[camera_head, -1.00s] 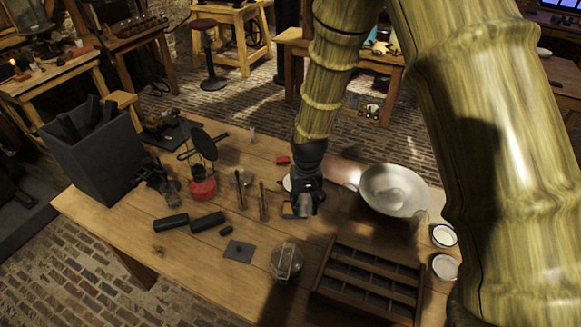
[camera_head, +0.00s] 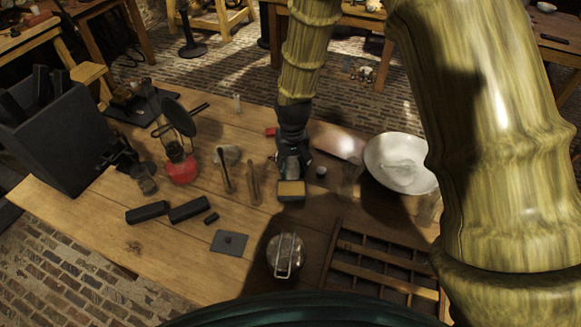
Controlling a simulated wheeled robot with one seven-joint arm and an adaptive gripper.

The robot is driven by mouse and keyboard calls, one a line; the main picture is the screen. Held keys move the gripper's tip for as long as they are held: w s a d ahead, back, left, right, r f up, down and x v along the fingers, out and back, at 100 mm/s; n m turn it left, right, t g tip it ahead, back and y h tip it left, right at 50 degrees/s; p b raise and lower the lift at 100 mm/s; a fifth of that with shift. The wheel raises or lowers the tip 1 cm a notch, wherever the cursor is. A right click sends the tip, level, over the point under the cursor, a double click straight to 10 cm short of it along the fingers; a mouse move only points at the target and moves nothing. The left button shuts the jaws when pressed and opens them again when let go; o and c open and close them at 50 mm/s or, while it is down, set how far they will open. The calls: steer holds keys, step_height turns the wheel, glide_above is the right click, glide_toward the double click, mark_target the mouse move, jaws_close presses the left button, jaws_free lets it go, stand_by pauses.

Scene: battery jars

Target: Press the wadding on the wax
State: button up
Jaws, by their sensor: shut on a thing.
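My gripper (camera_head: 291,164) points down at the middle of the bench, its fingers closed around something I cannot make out. A small block with a yellowish top (camera_head: 291,187) and dark sides lies just in front of the fingertips. I cannot tell whether they touch it. I cannot identify the wadding or the wax with certainty. A clear glass jar (camera_head: 349,182) stands further right.
A wide white bowl (camera_head: 375,180) stands right of my gripper. A compartmented wooden tray (camera_head: 334,262) and a lidded metal vessel (camera_head: 284,262) are in front. Upright rods (camera_head: 254,184) and a red lamp (camera_head: 182,170) stand left.

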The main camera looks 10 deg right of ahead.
mark_target(291, 188)
steer(key=shift+s+f, duration=0.1)
steer(key=shift+f, duration=0.1)
steer(key=shift+f+b, duration=2.4)
steer(key=shift+f, duration=0.35)
steer(key=shift+f, duration=0.2)
steer(key=shift+f+p, duration=0.25)
steer(key=shift+p, duration=0.7)
stand_by(3.9)
